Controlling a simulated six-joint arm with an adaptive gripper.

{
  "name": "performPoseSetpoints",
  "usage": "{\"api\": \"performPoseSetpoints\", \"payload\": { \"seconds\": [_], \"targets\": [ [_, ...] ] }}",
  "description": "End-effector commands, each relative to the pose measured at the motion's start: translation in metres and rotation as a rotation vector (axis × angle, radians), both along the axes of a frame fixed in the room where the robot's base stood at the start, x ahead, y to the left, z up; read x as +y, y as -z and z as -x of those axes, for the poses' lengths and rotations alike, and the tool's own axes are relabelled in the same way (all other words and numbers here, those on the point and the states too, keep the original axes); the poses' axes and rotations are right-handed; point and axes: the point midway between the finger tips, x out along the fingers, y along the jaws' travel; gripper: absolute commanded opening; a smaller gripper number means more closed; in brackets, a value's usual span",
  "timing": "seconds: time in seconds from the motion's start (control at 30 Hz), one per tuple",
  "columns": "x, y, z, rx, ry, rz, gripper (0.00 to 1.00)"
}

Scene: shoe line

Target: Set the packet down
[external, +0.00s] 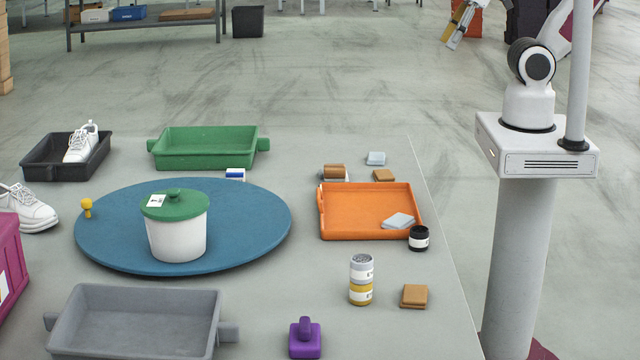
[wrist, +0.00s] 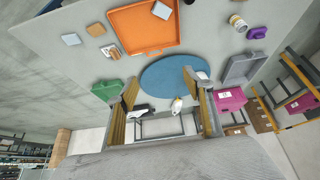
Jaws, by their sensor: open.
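A pale blue-grey packet (external: 399,221) lies in the front right part of the orange tray (external: 345,232), reaching close to its front rim. In the wrist view the packet (wrist: 162,10) shows at the top, inside the orange tray (wrist: 138,32). A second pale packet (external: 376,158) lies on the table behind the tray and also shows in the wrist view (wrist: 71,40). My gripper (wrist: 160,83) is open, its fingers wide apart with nothing between them. The packets lie well away from the fingers in that picture. The external view does not show my gripper.
A black jar (external: 419,239) stands against the tray's right front corner. A white pot (external: 178,238) stands on the blue disc (external: 262,226). Green (external: 205,149) and grey trays (external: 135,322) flank the disc.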

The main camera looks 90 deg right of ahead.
Motion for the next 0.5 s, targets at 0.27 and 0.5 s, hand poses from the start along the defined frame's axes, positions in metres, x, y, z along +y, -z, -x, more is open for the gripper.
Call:
{"api": "performPoseSetpoints", "payload": {
  "seconds": [0.27,0.5],
  "targets": [
    [-0.006,-0.006,-0.019,-0.015,0.016,0.011,0.51],
    [-0.021,-0.017,-0.065,-0.054,0.046,0.040,0.51]
  ]
}}
